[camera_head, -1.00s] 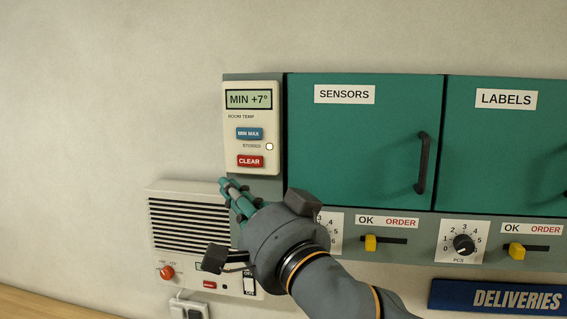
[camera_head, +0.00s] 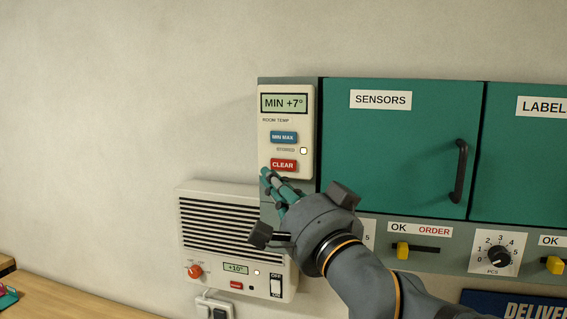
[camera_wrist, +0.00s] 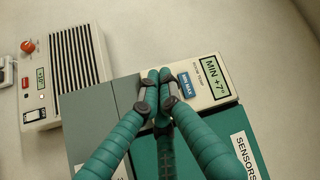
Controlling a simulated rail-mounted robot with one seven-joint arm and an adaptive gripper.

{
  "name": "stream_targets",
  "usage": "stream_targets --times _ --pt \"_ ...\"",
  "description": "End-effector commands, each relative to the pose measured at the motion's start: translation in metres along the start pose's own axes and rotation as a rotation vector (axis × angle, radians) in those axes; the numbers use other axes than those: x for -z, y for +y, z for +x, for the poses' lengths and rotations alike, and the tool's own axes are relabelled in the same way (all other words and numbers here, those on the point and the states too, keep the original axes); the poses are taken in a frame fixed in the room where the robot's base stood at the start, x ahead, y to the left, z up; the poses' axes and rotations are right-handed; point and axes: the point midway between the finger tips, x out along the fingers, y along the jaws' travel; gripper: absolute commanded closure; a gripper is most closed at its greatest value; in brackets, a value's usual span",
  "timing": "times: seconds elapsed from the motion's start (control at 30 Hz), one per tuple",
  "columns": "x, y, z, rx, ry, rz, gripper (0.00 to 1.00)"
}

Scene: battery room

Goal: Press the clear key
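The red CLEAR key (camera_head: 283,165) is on the lower part of a cream room-temperature unit (camera_head: 307,130) on the wall. Its display (camera_head: 285,103) reads MIN +7°. A blue MIN MAX key (camera_head: 283,137) sits above it, with a small white light marked STORED between. My gripper (camera_head: 266,173) has its teal fingers together, tips just below and left of the CLEAR key. I cannot tell whether they touch the unit. In the wrist view the closed fingertips (camera_wrist: 159,73) cover the CLEAR key, while the MIN MAX key (camera_wrist: 186,85) shows beside them.
A louvred heater-like unit (camera_head: 220,220) with a red knob and a switch is below left. A teal SENSORS cabinet door (camera_head: 390,150) with a black handle (camera_head: 461,170) stands to the right. Dials and yellow sliders (camera_head: 403,251) line the panel beneath.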

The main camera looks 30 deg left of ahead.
Motion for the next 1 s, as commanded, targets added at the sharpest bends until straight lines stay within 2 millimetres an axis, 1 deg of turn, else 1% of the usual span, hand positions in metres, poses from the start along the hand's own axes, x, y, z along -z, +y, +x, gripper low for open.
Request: stream_targets --times 0.03,0.1,0.2,0.4,1.0 --pt "0.006 0.003 0.006 -0.003 0.001 -0.002 1.0" --pt "0.01 0.007 0.012 -0.003 0.0 -0.002 1.0" --pt "0.013 0.015 0.019 0.001 0.0 0.0 1.0" --pt "0.02 0.021 0.029 0.002 -0.001 0.0 1.0" --pt "0.022 0.022 0.031 0.001 -0.002 0.001 1.0"
